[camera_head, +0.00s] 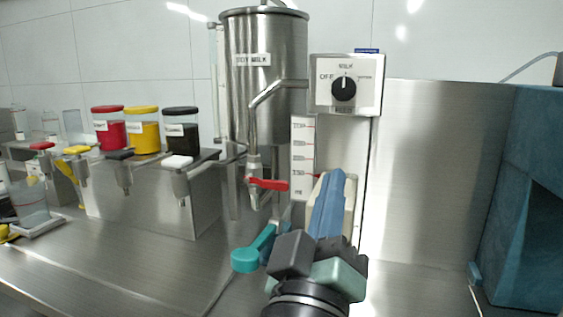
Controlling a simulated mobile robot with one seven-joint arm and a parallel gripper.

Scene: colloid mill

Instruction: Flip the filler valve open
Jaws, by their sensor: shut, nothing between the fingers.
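The filler valve is the metal spout fitting (254,171) below the steel soy milk tank (262,75). Its red lever (268,184) lies roughly level and points right. A bent metal pipe runs from the tank to it. My gripper (316,258) is at the bottom centre, a dark and mint-green shape below and right of the valve. It is shut and holds nothing. Its fingertips are hard to make out, and I see no contact with the lever. A long blue shape (328,206) rises just beyond it; I cannot tell what it is.
A control box with a black knob (343,88) and a marked white level strip (303,155) stand right of the valve. A teal scoop (246,260) is left of my gripper. Red, yellow and black jars (143,132) stand left.

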